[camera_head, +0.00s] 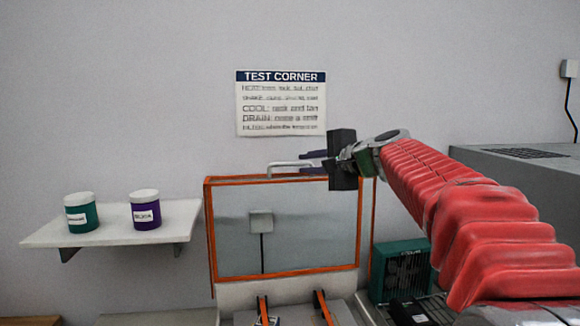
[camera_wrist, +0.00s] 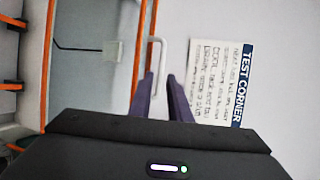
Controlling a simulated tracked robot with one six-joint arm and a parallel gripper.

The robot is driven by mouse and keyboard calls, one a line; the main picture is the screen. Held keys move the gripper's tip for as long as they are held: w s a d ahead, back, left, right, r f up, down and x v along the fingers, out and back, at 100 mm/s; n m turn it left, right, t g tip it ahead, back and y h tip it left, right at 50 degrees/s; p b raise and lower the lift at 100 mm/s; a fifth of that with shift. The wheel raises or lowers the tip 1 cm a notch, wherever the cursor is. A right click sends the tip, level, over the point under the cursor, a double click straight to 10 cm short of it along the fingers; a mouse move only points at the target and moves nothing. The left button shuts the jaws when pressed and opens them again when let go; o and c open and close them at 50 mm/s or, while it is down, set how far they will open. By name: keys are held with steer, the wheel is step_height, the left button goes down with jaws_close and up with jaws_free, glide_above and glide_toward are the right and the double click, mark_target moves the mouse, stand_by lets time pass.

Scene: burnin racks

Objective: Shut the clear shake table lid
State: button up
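The clear shake table lid (camera_head: 285,232) is a see-through panel in an orange frame. It stands upright, open, against the back wall, with a pale handle (camera_head: 290,164) on its top edge. My gripper (camera_head: 303,164) is at the right end of this handle. In the wrist view, its two purple fingers (camera_wrist: 160,76) are apart, and the handle (camera_wrist: 157,60) reaches down toward the gap between them. I cannot tell whether they touch it. The orange lid frame (camera_wrist: 140,55) runs close beside the left finger. The shake table bed (camera_head: 290,312) shows only partly at the bottom.
A shelf (camera_head: 120,228) at left carries a green jar (camera_head: 81,212) and a purple jar (camera_head: 146,210). A green fan unit (camera_head: 401,270) stands right of the lid. A grey cabinet (camera_head: 530,185) is at far right. A sign (camera_head: 281,103) hangs above the lid.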

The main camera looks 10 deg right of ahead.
mark_target(292, 165)
steer(key=x, duration=0.8)
steer(key=shift+w+a, duration=0.15)
steer(key=shift+w, duration=0.1)
steer(key=shift+c, duration=0.5)
steer(key=shift+f, duration=0.1)
jaws_close()
